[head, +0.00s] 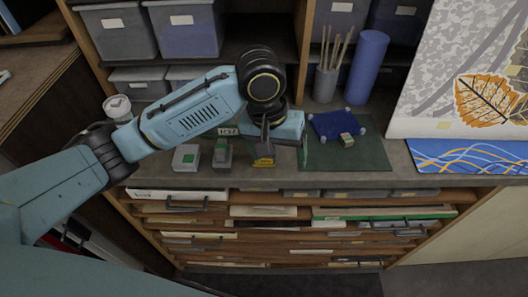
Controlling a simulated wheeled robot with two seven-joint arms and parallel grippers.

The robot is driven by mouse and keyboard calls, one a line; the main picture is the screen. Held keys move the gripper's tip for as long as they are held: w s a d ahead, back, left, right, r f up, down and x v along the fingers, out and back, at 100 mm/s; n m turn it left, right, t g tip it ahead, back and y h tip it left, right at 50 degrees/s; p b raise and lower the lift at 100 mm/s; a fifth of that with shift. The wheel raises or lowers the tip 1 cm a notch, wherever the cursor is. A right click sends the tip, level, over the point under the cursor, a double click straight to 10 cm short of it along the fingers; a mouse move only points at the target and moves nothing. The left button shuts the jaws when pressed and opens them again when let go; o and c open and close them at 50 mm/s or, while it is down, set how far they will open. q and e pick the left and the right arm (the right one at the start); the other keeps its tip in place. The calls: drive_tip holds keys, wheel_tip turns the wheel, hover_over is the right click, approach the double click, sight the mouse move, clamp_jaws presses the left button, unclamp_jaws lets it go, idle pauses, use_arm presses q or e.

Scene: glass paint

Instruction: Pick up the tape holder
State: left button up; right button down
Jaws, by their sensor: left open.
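My left arm reaches in from the left, and its gripper (266,147) points down over the counter's front part. Its dark fingers are open, just above or beside a small yellow and dark object (263,161), which they partly hide; I cannot tell whether they touch it. Left of it stands a small grey object with a green part (222,154), and further left a pale box with a green square (186,158). Which of these small objects is the tape holder is not clear at this size. My right gripper is not in view.
A green mat (368,157) lies right of the gripper, with a blue cloth (334,122) and a small block (347,140) on it. Behind stand a brush cup (325,85) and a blue cylinder (366,66). Shelf bins (117,32) are at the back; drawers (260,226) lie below.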

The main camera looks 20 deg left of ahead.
use_arm(q)
drive_tip(key=w+a+r+n+y, duration=0.2)
drive_tip(key=w+a+r+n, duration=0.25)
drive_tip(key=r, duration=0.25)
drive_tip(key=shift+m+g, duration=0.3)
drive_tip(key=shift+m, duration=0.15)
drive_tip(key=f, duration=0.8)
drive_tip(key=shift+s+a, duration=0.15)
drive_tip(key=shift+a, duration=0.2)
drive_tip(key=f, duration=0.4)
drive_tip(key=shift+w+d+f, duration=0.1)
drive_tip(key=shift+w+d, duration=0.2)
drive_tip(key=shift+d, duration=0.05)
drive_tip(key=shift+f, duration=0.5)
drive_tip(key=c, duration=1.1)
wheel_tip(320, 180, up, 10)
drive_tip(key=shift+r, duration=0.1)
drive_tip(key=o, duration=0.5)
drive_tip(key=c, duration=0.4)
